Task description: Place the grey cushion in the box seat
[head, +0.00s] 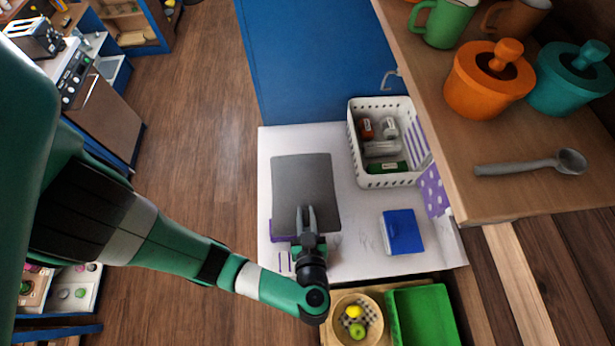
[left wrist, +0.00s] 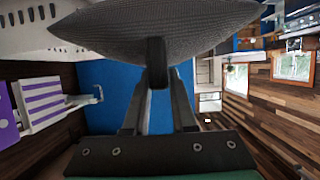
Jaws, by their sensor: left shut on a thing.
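The grey cushion (head: 303,180) shows from above in the head view, over the white surface (head: 345,235). My left gripper (head: 306,215) is shut on its near edge. In the left wrist view the cushion (left wrist: 150,28) fills the top, seen edge-on with a woven texture, and the left fingers (left wrist: 157,65) meet at its lower edge. Whether the cushion touches the surface is hard to tell. A blue panel (head: 310,55) with a metal handle lies beyond it; I cannot tell whether this is the box seat. My right gripper is not in view.
A white basket (head: 353,145) with several items and a blue book (head: 402,232) are right of the cushion. A wooden counter (head: 440,130) with pots overhangs the right side. A fruit bowl (head: 338,334) and green tray (head: 425,310) are in front. Wooden floor (head: 195,130) is clear at left.

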